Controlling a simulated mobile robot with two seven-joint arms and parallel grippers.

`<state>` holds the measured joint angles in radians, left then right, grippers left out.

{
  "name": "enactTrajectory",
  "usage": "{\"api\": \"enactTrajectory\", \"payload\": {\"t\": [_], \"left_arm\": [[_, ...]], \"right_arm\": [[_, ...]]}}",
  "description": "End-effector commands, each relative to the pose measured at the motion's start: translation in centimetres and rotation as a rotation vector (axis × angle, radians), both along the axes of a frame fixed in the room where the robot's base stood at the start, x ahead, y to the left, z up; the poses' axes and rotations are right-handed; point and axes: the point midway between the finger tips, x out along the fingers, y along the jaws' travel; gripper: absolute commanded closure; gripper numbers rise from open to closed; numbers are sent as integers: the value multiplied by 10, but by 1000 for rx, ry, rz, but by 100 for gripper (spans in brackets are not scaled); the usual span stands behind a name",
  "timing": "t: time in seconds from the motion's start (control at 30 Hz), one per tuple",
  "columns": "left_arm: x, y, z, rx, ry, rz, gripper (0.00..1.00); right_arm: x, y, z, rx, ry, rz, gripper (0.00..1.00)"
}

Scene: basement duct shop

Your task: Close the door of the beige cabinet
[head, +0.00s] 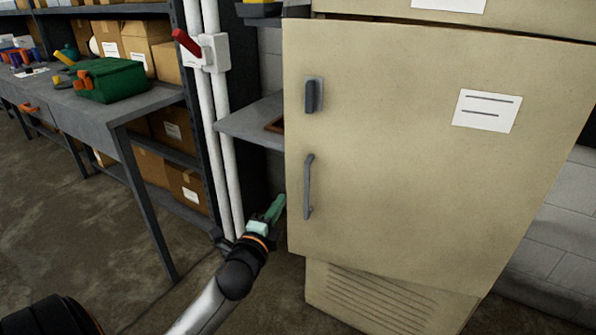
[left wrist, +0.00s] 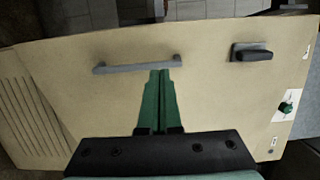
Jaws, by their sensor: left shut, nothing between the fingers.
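The beige cabinet (head: 390,295) stands at the right in the head view. Its door (head: 400,170) stands a little proud of the body, with a dark gap along the top; it looks ajar. The door carries a grey bar handle (head: 308,187) and a dark latch (head: 313,95) near its left edge. My left gripper (head: 278,207) is shut and empty, just left of the door's edge at handle height. In the left wrist view the green fingers (left wrist: 158,75) overlap the handle (left wrist: 110,68); contact cannot be told. My right gripper is out of view.
A grey workbench (head: 155,100) with a green toolbox (head: 106,80) stands at the left. White pipes (head: 222,150) with a red-levered box (head: 207,50) run beside the cabinet. A grey shelf (head: 250,120) juts out left of the door. The floor (head: 80,230) in front is clear.

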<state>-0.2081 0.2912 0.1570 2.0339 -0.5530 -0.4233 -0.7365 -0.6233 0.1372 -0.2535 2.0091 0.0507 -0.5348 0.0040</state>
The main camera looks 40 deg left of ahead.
Motion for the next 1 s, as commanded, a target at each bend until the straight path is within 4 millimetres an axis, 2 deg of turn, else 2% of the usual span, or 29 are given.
{"api": "enactTrajectory", "payload": {"t": [0.17, 0.7, 1.0], "left_arm": [[19, 6, 0, 1, -2, 0, 100], [109, 37, 0, 0, -1, -1, 100], [130, 44, 0, -2, -1, -2, 100]], "right_arm": [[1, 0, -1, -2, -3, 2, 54], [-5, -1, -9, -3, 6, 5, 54], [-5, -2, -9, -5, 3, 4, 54]]}}
